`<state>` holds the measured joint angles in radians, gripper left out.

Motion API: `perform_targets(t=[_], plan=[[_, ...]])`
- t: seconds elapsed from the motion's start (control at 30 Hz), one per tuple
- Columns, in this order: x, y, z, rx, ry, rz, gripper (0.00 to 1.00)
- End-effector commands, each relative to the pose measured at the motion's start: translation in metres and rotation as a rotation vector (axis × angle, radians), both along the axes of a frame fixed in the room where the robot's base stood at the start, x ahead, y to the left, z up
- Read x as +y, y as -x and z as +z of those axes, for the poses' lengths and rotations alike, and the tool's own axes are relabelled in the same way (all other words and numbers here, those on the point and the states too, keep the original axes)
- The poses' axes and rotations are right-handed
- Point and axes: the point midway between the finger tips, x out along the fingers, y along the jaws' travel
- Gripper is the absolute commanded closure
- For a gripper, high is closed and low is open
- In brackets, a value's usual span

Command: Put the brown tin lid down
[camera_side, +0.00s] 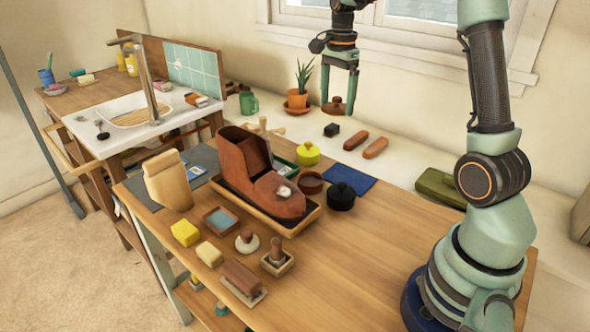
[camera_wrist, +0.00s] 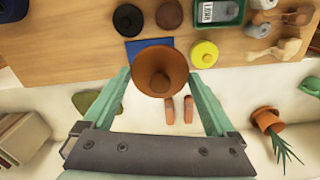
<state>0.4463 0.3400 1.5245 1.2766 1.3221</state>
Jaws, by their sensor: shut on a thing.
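The brown tin lid (camera_side: 337,107), with a round knob, hangs in the air in my gripper (camera_side: 339,94). My gripper is shut on it. In the wrist view the lid (camera_wrist: 160,67) sits between the two green fingers and overlaps the table's back edge from above. A brown open tin (camera_side: 311,181) stands on the table beside the boot tray; in the wrist view it is the dark brown round (camera_wrist: 169,14). A blue cloth (camera_side: 349,179) lies next to it, with bare blue showing in the wrist view (camera_wrist: 134,47).
A black tin (camera_side: 341,197) and a yellow tin (camera_side: 308,153) stand near the brown tin. A brown boot (camera_side: 250,170) fills the tray. Behind the table, a pale ledge holds a potted plant (camera_side: 297,98) and brown oblong things (camera_side: 375,147). The table's front right is clear.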

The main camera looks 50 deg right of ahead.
Motion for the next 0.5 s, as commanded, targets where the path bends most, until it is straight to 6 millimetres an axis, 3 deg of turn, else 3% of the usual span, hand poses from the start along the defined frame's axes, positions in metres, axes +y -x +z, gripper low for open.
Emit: perform_targets(t=[0.1,0.2,0.37,0.5], plan=[[-0.029,0.019,-0.005,0.000,0.000,-0.006,0.61],[-0.041,0.028,-0.010,0.000,0.000,-0.002,0.61],[-0.045,0.033,-0.033,0.004,-0.003,0.002,0.61],[-0.044,0.033,-0.068,0.005,-0.003,0.002,0.61]])
